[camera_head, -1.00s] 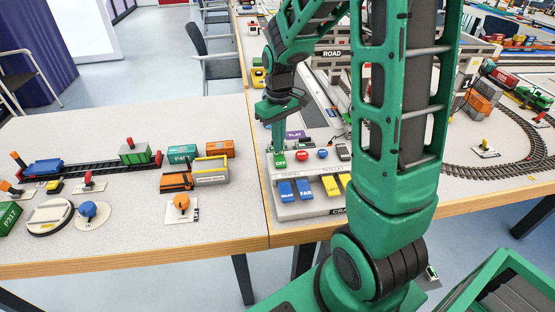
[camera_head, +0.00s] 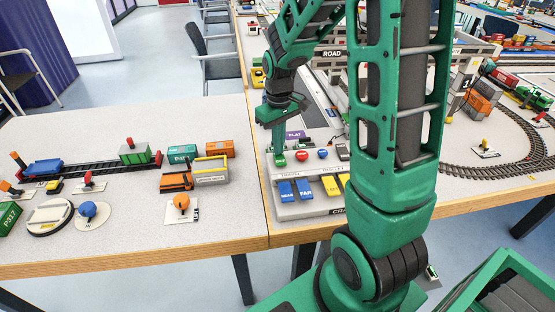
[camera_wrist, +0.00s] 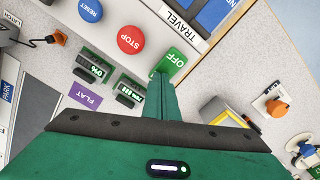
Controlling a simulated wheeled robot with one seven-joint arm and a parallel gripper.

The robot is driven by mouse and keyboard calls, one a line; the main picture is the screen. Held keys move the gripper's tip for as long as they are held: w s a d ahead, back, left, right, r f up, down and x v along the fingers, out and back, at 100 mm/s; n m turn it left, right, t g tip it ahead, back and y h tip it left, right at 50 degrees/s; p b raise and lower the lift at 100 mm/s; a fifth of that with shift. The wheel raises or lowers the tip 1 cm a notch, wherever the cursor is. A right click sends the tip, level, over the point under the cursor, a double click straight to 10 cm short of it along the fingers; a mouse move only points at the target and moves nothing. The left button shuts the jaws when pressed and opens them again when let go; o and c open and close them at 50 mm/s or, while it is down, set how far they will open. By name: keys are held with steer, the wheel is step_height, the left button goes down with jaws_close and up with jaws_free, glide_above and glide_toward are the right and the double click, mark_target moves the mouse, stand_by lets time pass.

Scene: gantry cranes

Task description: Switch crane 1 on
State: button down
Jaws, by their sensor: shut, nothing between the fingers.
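The crane control panel (camera_head: 300,208) stands at the front left of the right-hand table. Its front label starts "CRA"; my arm hides the rest. My gripper (camera_wrist: 163,78) is shut and empty, fingers pointing down. Its tips are right at the edge of the green switch; I cannot tell whether they touch. A red STOP button (camera_wrist: 130,39) and a blue RESET button (camera_wrist: 90,10) sit beside the switch.
Blue keys (camera_head: 295,189) and yellow keys (camera_head: 331,185) line the panel's front. Two small displays (camera_wrist: 93,67) and a purple FLAT label (camera_wrist: 86,95) are close to the fingers. The left table holds toy wagons and knobs, including an orange knob (camera_head: 181,202).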

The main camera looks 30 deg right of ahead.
step_height(320, 180, up, 7)
stand_by(1.0)
steer(key=shift+s, duration=0.1)
stand_by(0.3)
